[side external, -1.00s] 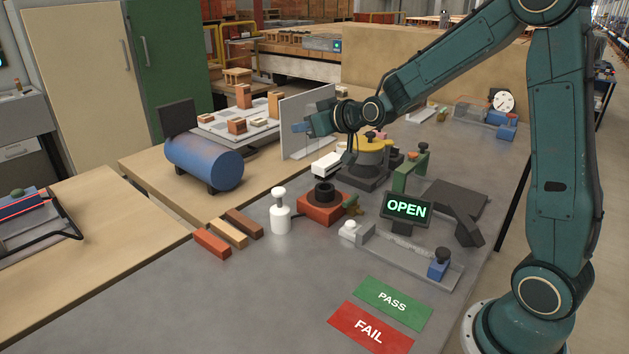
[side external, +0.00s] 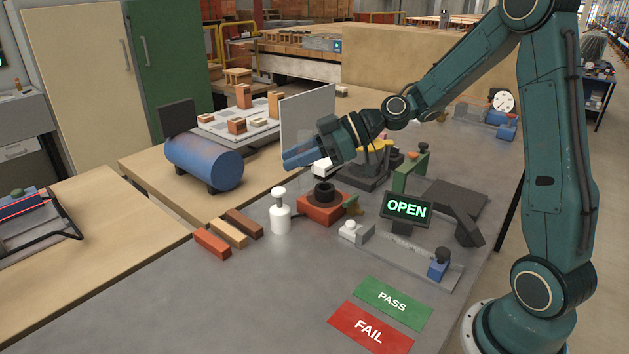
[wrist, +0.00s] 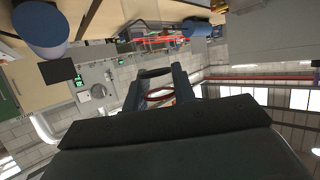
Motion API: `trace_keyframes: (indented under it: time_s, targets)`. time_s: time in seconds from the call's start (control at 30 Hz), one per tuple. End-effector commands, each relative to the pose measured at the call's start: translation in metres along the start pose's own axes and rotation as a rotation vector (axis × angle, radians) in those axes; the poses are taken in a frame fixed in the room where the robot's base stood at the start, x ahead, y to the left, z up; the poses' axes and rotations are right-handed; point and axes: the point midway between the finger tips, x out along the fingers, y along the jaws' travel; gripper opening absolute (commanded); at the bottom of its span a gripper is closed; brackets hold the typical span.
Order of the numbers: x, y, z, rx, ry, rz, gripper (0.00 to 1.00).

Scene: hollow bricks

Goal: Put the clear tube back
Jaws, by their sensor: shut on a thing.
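My gripper (side external: 290,160) is level, with its blue fingers pointing left, above and behind the red block (side external: 320,209) with a black ring-shaped socket (side external: 324,191). In the wrist view my gripper (wrist: 158,85) is shut on the clear tube, whose dark curved rim (wrist: 155,72) and a red ring show between the fingers. The tube's see-through wall is only faint in the side view, so its lower end cannot be made out. It appears upright and apart from the red block.
A white bottle (side external: 280,215) stands left of the red block. A grey upright panel (side external: 307,112) and a blue cylinder tank (side external: 205,163) are behind. A sign reading OPEN (side external: 406,209) stands to the right. Three brick bars (side external: 229,232) lie front left.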

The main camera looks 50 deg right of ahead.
Motion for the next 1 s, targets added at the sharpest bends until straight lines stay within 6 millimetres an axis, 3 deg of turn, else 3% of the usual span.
trace_keyframes:
  time_s: [0.3, 0.63, 0.83, 1.0]
  targets:
    - [-0.016, -0.039, -0.017, -0.09, 0.0, -0.212, 0.0]
    - [-0.02, -0.047, -0.02, -0.104, -0.001, -0.251, 0.0]
    - [-0.014, -0.047, -0.006, -0.098, 0.0, -0.252, 0.0]
    - [-0.003, -0.047, 0.019, -0.096, -0.001, -0.252, 0.0]
